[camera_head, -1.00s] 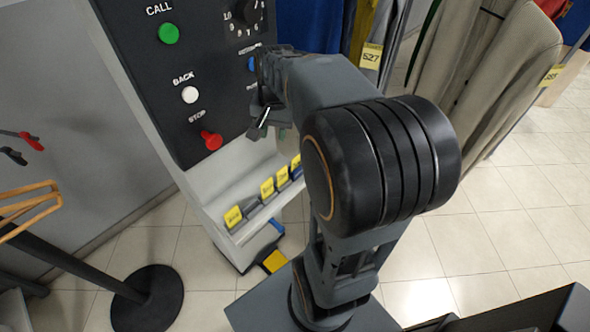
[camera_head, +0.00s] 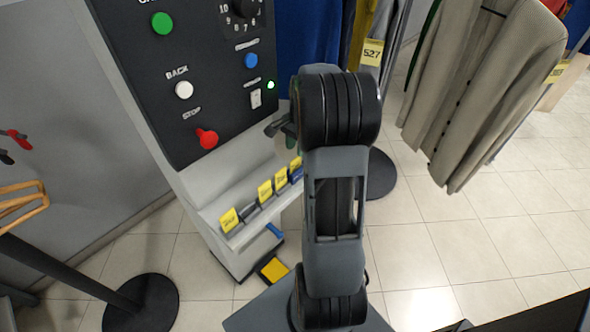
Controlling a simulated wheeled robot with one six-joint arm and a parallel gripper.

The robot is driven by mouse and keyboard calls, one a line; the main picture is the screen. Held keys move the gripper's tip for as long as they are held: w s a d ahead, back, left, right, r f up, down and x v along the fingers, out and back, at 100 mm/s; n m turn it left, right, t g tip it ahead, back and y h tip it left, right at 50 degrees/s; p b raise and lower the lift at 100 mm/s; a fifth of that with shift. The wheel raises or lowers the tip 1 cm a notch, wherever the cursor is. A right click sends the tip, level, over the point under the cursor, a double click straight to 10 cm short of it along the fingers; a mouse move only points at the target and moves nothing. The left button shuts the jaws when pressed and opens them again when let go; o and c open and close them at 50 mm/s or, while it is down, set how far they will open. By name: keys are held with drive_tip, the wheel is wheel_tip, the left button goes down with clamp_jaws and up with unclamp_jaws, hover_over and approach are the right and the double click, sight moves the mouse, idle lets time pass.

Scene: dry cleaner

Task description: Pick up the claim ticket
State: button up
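Several yellow tickets stand in a row along the pale ledge (camera_head: 246,232) under the control panel. The nearest yellow ticket (camera_head: 229,219) is at the left end, and another ticket (camera_head: 265,191) stands behind it. Which one is the claim ticket I cannot tell. My gripper (camera_head: 281,128) shows only in part, past the left side of my arm, above the far end of the row and apart from the near tickets. My arm hides the rest of it, so its fingers and anything between them are unclear.
The dark control panel (camera_head: 205,55) has green, white, red and blue controls, and a switch (camera_head: 256,98) beside a lit green lamp. A post with a round black base (camera_head: 141,303) stands at left. Grey garments (camera_head: 482,85) hang at right.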

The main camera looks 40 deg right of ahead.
sight(295, 159)
drive_tip(key=shift+a+f, duration=0.15)
drive_tip(key=shift+f, duration=1.25)
drive_tip(key=shift+a+f, duration=0.15)
drive_tip(key=shift+f, duration=1.2)
clamp_jaws()
